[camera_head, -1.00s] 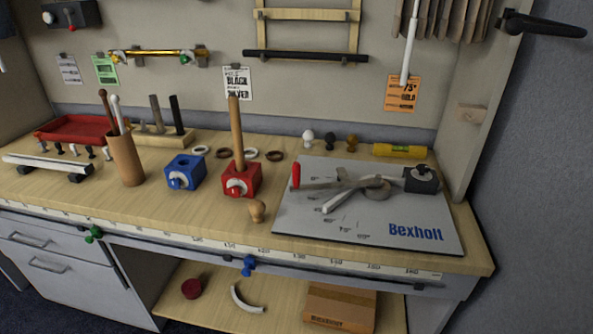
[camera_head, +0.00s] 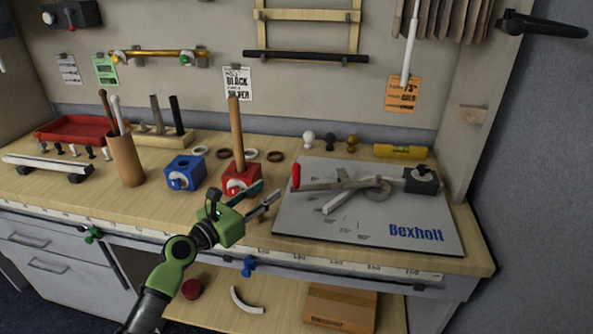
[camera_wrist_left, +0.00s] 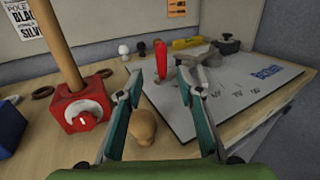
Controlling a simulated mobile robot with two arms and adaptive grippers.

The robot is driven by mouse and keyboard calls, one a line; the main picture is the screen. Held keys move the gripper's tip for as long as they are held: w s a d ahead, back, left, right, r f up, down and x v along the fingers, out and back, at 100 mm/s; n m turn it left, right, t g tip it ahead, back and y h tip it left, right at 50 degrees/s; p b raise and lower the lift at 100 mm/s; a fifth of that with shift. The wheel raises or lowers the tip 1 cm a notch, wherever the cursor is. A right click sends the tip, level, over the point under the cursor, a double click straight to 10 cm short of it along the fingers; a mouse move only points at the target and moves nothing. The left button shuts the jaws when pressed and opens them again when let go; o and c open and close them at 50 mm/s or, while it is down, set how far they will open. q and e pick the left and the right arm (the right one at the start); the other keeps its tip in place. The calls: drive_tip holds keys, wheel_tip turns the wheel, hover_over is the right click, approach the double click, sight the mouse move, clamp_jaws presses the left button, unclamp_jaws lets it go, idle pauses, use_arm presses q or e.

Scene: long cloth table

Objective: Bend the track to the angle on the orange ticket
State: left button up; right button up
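The orange ticket (camera_head: 401,94) hangs on the back panel at the right, with "75°" and "GOLD" readable. A grey bending board (camera_head: 300,215) marked "Bexholt" lies on the bench, with angle marks on it. On it is a bending tool with a red-tipped lever (camera_head: 296,176), a round grey former (camera_head: 377,189) and a white track piece (camera_head: 337,203). In the left wrist view the red handle (camera_wrist_left: 160,62) stands ahead between the fingers. My left gripper (camera_head: 268,196) is open and empty, left of the board, above the wooden knob (camera_wrist_left: 142,127). My right gripper is out of view.
A red block with a wooden pole (camera_head: 237,127) and a blue block (camera_head: 184,172) stand left of the board. A cup with rods (camera_head: 127,160) stands further left.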

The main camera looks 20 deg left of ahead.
sight(294, 172)
use_arm(q)
drive_tip(key=x, duration=1.3)
drive_tip(key=shift+w+d, duration=0.1)
drive_tip(key=shift+w, duration=0.15)
clamp_jaws()
